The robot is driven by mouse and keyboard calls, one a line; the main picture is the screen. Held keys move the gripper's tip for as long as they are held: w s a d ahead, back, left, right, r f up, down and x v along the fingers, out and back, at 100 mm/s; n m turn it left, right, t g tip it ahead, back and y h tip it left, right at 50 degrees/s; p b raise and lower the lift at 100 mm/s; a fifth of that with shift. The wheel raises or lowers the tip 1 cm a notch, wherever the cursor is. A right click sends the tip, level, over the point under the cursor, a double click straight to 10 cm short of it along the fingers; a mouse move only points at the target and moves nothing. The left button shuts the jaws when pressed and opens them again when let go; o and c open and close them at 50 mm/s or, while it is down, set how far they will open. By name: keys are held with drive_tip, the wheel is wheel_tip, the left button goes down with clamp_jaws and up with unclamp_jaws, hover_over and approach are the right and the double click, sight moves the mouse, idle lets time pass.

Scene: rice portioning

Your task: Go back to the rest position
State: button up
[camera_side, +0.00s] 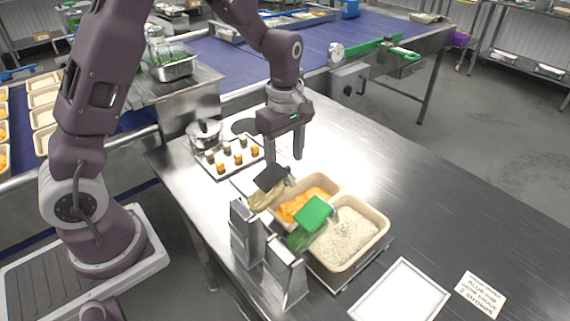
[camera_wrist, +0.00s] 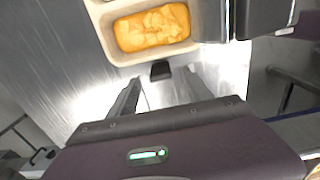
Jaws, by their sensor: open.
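My gripper (camera_side: 285,157) hangs above the steel table (camera_side: 400,200) in the side view, fingers pointing down, open, with nothing seen between them. It is behind the food tubs and to the right of the small tray of cups. In the wrist view, my gripper's two fingers (camera_wrist: 160,92) are spread apart. A black-handled utensil (camera_side: 270,177) rests at the tub with orange food (camera_side: 303,203), close below my gripper. The orange food also shows in the wrist view (camera_wrist: 152,27). A green-handled utensil (camera_side: 313,214) rests at the rice tub (camera_side: 372,243).
Two upright steel holders (camera_side: 246,232) stand at the table's front. A white-bordered tray (camera_side: 401,293) and a label card (camera_side: 480,294) lie at the right. The table's back right is clear.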

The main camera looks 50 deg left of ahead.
drive_tip(key=s+d+r+m+t, duration=0.3)
drive_tip(key=s+r+m, duration=0.65)
drive_tip(key=r, duration=0.45)
drive_tip(key=s+r+m+t, duration=0.2)
drive_tip(key=s+m, duration=0.6)
drive_tip(key=s, duration=0.5)
drive_tip(key=shift+s+r+t, duration=0.2)
drive_tip(key=shift+r+t, duration=0.1)
drive_tip(key=shift+m, duration=0.25)
